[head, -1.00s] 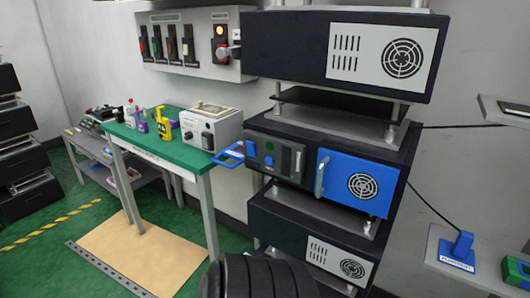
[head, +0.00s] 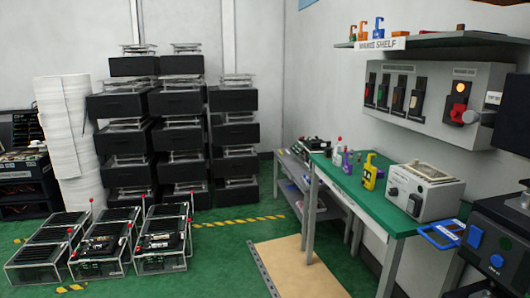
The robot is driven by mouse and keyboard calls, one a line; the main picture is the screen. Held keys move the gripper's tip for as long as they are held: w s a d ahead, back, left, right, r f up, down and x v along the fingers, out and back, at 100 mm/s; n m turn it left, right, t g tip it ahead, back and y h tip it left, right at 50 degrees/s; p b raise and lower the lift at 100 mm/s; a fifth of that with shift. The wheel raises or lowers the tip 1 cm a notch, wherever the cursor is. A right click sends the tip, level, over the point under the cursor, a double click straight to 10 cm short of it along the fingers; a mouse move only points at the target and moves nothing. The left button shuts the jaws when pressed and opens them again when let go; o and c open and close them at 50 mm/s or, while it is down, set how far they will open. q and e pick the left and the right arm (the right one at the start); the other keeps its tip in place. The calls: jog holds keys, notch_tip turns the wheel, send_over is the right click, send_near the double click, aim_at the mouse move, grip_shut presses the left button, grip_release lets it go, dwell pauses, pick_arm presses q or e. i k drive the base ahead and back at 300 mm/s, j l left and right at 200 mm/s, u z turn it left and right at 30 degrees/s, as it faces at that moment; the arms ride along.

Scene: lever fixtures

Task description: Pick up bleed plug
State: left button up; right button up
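I cannot make out a bleed plug for certain in the head view. Small items stand on the green-topped bench (head: 394,215): a yellow tool-like piece (head: 371,172), a purple bottle-like piece (head: 347,162) and a small white bottle with a red top (head: 338,151). They are too small to identify further. Neither of my grippers is in view.
A white control box (head: 424,189) sits on the bench, with a blue-framed piece (head: 440,234) at its right end. A wall panel with levers (head: 440,105) and a shelf (head: 450,41) hang above. Black stacks (head: 182,130) and caged units (head: 160,245) stand left.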

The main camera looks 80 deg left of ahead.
aim_at(327, 152)
jog(key=u, duration=2.25)
jog(key=i+u, duration=0.15)
jog(key=i, duration=0.4)
